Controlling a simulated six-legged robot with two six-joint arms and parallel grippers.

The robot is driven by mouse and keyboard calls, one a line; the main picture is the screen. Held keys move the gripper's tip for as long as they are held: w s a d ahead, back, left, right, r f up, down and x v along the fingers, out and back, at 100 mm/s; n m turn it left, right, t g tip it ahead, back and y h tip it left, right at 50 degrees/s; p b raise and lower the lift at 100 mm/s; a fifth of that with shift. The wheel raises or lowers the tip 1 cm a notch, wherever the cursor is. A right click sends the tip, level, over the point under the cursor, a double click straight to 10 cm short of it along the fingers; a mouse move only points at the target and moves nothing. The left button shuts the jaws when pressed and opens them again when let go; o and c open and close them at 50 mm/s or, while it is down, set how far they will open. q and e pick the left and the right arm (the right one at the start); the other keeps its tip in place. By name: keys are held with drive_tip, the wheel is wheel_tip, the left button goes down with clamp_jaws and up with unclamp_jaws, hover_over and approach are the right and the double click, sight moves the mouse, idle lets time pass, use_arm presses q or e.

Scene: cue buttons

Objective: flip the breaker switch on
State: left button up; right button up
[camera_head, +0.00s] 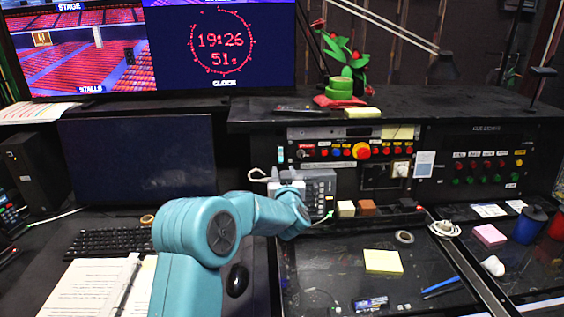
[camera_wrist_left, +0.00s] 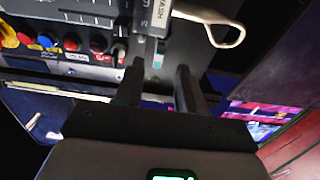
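A grey box (camera_head: 320,188) stands against the console just beyond my left gripper; its switch lever cannot be made out in the head view. My right gripper is out of view.
A cream loop (camera_wrist_left: 222,22) lies close beside the fingers. A console panel with coloured buttons (camera_head: 362,151) is to the right of the box. Small cream and brown blocks (camera_head: 367,207) sit right of it. A dark monitor (camera_head: 138,158) stands left.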

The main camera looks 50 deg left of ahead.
sight(281, 163)
use_arm(q)
drive_tip(key=p+x, duration=0.1)
drive_tip(key=x, duration=0.4)
drive_tip(key=shift+s+d+r, duration=0.15)
drive_tip(key=shift+s, duration=0.1)
drive_tip(key=shift+w+f, duration=0.15)
drive_tip(key=shift+f, duration=0.05)
clamp_jaws()
wheel_tip(281, 163, up, 2)
drive_tip(key=g+h+p, duration=0.1)
drive_tip(key=h+p, duration=0.1)
drive_tip(key=p, duration=0.7)
drive_tip(key=shift+r+g, duration=0.2)
drive_tip(key=shift+g, duration=0.2)
drive_tip(key=shift+h+p, duration=0.3)
drive_tip(key=shift+p, duration=0.15)
drive_tip(key=shift+g+h, duration=0.4)
drive_tip(key=shift+g, duration=0.1)
drive_tip(key=shift+w+a+r+g+h, duration=0.15)
drive_tip(key=shift+a+r+g+h, duration=0.2)
drive_tip(key=shift+g+h, duration=0.45)
drive_tip(key=shift+r, duration=0.2)
